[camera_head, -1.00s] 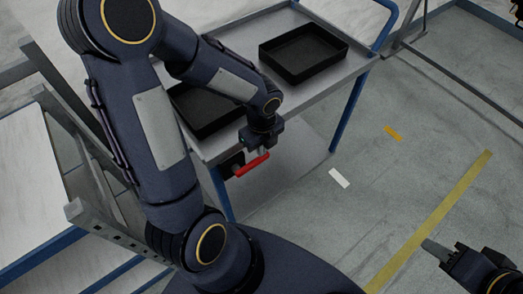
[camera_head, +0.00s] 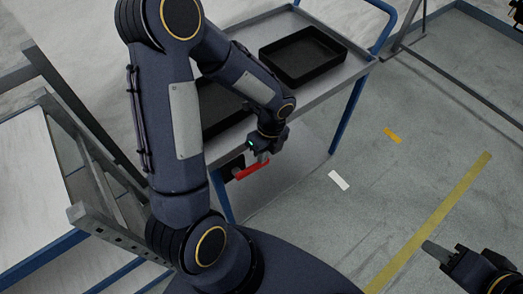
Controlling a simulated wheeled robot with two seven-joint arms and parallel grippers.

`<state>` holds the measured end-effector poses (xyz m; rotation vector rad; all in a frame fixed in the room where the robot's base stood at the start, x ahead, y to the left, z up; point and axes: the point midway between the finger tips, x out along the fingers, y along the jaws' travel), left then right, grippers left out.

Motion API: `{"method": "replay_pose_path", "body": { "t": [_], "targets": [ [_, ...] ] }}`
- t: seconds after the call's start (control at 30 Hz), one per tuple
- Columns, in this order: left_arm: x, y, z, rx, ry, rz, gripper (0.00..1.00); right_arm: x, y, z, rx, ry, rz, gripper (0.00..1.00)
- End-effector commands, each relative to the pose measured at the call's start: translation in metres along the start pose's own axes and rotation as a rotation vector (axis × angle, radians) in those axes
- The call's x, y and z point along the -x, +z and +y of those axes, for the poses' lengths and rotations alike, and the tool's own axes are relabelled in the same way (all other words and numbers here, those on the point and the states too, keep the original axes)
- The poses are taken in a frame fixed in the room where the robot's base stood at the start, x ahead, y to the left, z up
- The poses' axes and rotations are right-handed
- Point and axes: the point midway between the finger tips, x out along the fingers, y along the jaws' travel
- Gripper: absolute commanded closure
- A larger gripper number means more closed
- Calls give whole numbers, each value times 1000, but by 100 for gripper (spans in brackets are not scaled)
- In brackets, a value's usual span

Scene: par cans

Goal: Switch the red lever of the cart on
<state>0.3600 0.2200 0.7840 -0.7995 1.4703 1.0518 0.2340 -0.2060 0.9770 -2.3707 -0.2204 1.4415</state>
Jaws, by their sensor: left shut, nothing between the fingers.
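The red lever (camera_head: 251,170) sits at the near side of the cart (camera_head: 330,83), just below the edge of its top. It slants slightly, with its right end a little higher. A dark mount (camera_head: 231,168) shows at its left end. My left gripper (camera_head: 262,157) points down right at the lever's right part, with its fingers shut and empty. It looks close to or touching the lever; I cannot tell which. My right gripper (camera_head: 430,248) is at the lower right edge, away from the cart; its jaw opening cannot be made out.
A black tray (camera_head: 303,76) stands on the cart top, and a second one (camera_head: 218,107) is partly hidden by my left arm. Grey metal frames with blue bars (camera_head: 60,245) stand at the left. The floor (camera_head: 330,225) right of the cart is open.

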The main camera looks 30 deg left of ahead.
Motion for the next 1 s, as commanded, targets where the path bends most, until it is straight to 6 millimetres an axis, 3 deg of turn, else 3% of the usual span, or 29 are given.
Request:
{"method": "replay_pose_path", "body": {
  "t": [0.1,0.4,1.0],
  "targets": [
    [-8,0,-4,-1,86,1,100,2,-1,-1,0,0,0,64],
    [-23,0,-9,1,80,1,100,-4,2,2,0,0,0,64],
    [-28,0,-10,1,79,0,100,-6,3,3,0,0,0,64]
  ]
}}
